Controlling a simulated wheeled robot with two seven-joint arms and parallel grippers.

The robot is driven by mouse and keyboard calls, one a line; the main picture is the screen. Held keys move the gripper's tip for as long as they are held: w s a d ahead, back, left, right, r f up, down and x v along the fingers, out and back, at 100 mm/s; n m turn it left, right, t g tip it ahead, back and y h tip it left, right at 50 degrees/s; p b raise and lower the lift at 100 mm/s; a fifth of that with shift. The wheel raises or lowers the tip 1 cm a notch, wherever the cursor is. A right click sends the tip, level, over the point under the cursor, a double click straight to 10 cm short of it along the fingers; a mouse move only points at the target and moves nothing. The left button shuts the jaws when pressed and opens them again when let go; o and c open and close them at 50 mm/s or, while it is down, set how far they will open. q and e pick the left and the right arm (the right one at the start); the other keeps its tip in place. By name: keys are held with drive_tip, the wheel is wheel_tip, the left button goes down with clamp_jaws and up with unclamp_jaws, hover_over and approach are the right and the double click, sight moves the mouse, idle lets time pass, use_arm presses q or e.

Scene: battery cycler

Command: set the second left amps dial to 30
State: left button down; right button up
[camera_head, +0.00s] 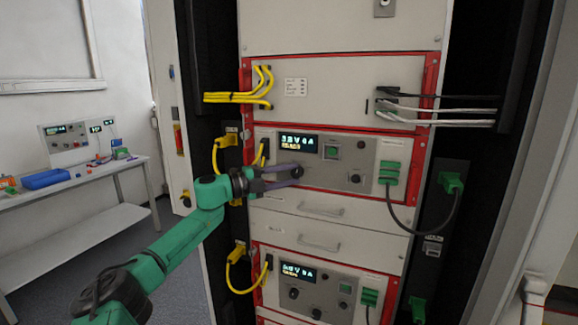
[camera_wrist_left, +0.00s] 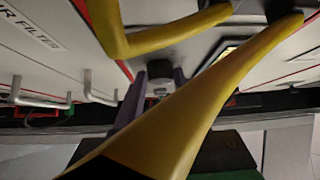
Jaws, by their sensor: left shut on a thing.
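My left gripper (camera_head: 298,172) reaches in from the left to the upper red-framed power unit (camera_head: 340,181). Its purple fingers are shut on a dial below the unit's lit display (camera_head: 298,143); the fingers mostly hide this dial. In the left wrist view the fingertips (camera_wrist_left: 159,77) stand on either side of a dark round knob (camera_wrist_left: 158,68). The display's digits are too small to read surely. My right gripper is not in view.
Yellow cables (camera_head: 220,158) hang left of the unit, and some cross close before the left wrist camera. Green plugs (camera_head: 389,172) with a dark cable are at the right. Handled drawers (camera_head: 320,210) and a similar lower unit (camera_head: 318,287) lie below.

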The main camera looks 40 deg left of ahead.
use_arm(q)
drive_tip(key=m+g+y+p, duration=0.1)
drive_tip(key=p, duration=0.1)
drive_tip(key=r+m+g+y+p, duration=0.1)
drive_tip(key=m+g+p, duration=0.1)
drive_tip(key=p, duration=0.1)
drive_tip(key=shift+r, duration=0.1)
drive_tip(key=shift+d+m+g+y, duration=0.1)
drive_tip(key=shift+m+g+y, duration=0.3)
drive_tip(key=shift+m+y, duration=0.1)
drive_tip(key=shift+p, duration=0.3)
drive_tip(key=shift+c, duration=2.3)
unclamp_jaws()
drive_tip(key=shift+w, duration=0.1)
